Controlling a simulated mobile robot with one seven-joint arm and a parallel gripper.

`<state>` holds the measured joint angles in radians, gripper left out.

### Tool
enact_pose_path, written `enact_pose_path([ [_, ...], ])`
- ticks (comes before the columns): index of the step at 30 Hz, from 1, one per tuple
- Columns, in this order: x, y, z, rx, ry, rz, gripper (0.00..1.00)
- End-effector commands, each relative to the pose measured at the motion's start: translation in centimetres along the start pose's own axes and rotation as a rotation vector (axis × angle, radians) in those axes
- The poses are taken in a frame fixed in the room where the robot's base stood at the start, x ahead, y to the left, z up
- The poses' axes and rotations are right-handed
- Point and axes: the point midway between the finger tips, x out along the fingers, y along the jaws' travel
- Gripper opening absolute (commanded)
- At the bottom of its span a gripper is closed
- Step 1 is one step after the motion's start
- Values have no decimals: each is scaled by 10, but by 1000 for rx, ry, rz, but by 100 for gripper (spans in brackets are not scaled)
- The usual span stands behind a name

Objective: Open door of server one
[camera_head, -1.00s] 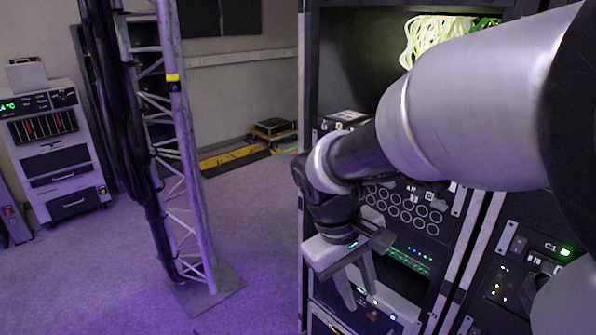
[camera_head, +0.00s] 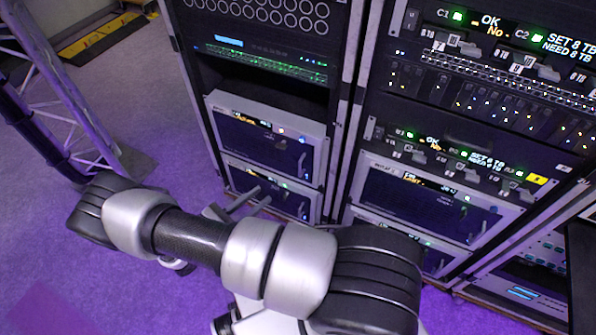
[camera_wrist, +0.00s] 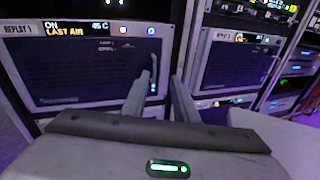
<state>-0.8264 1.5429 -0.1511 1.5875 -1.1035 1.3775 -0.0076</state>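Server one, labelled REPLAY 1 (camera_wrist: 75,78), fills the left of the wrist view, its display reading ON, LAST AIR. In the head view it looks like the upper light-framed unit (camera_head: 262,150) in the left rack. Its dark door appears shut, with a small upright handle (camera_head: 301,163) at the right edge. My gripper (camera_head: 264,194) is in front of the left rack, low beside the units. In the wrist view my gripper (camera_wrist: 160,77) has its fingers apart and nothing held. The handle shows close by the left fingertip in that picture; the distance is unclear.
Another unit (camera_head: 270,186) sits below server one. The right rack holds a similar unit (camera_head: 425,205) under switch panels (camera_head: 450,155). A truss tower (camera_head: 60,90) stands on the purple-lit floor at left. Open floor (camera_head: 175,105) lies between it and the racks.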

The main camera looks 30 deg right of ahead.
Motion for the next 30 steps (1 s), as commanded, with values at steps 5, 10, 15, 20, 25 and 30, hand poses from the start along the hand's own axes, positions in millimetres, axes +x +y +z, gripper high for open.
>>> enact_pose_path([
  [5,2,-7,-33,-67,-55,94,27],
  [10,13,-7,-34,-74,-63,104,27],
  [15,43,-5,-32,-75,-63,99,27],
  [20,78,-1,-30,-73,-61,98,27],
  [25,116,3,-28,-74,-61,98,27],
  [30,148,6,-27,-74,-61,99,27],
])
